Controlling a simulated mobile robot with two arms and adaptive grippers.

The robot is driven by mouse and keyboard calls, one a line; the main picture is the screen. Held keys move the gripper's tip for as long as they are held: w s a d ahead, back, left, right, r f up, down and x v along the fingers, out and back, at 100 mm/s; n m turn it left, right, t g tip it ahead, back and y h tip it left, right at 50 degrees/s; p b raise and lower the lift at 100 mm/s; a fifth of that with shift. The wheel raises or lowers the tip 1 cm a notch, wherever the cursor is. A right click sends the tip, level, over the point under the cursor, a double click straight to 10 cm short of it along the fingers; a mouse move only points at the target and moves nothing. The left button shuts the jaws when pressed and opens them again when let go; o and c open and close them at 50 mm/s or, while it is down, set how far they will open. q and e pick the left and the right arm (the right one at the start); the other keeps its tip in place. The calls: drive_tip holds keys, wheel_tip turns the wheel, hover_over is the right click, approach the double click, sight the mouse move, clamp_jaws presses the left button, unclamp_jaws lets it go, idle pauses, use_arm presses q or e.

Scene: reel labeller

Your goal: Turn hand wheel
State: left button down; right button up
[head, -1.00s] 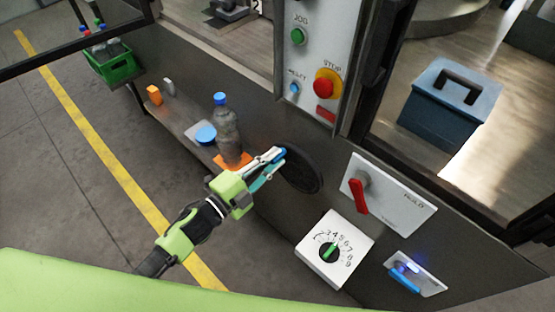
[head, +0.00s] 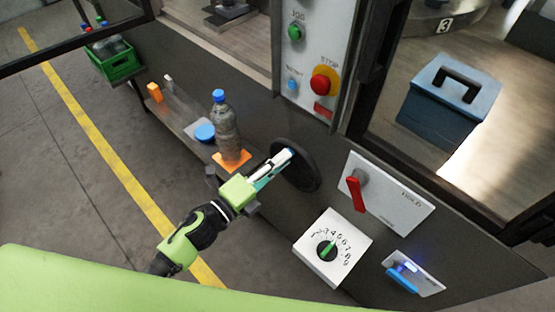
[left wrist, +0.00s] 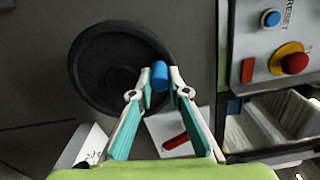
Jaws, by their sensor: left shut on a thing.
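The hand wheel (head: 308,179) is a black round disc on the dark machine front, with a blue handle knob. In the left wrist view the wheel (left wrist: 92,72) fills the upper left, and the blue knob (left wrist: 161,74) stands at its right edge. My left gripper (head: 284,159) reaches in from the left to the wheel. In the left wrist view its fingertips (left wrist: 160,78) are on both sides of the blue knob, shut on it. In the head view the fingers largely hide the knob. My right gripper is in neither view.
Right of the wheel are a red lever (head: 354,192), a numbered dial (head: 328,250) and a blue switch (head: 402,279). A red stop button (head: 323,82) is above. A bottle (head: 226,130) stands on the narrow shelf to the left, close to my arm. A blue box (head: 446,105) is behind the opening.

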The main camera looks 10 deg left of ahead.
use_arm(q)
drive_tip(key=shift+d+r+m, duration=0.2)
drive_tip(key=shift+r+m, duration=0.1)
drive_tip(key=shift+m, duration=0.2)
drive_tip(key=shift+s, duration=0.1)
drive_tip(key=c, duration=1.9)
unclamp_jaws()
drive_tip(key=shift+f, duration=0.1)
drive_tip(key=shift+s+f, duration=0.1)
drive_tip(key=shift+s, duration=0.05)
drive_tip(key=v, duration=1.2)
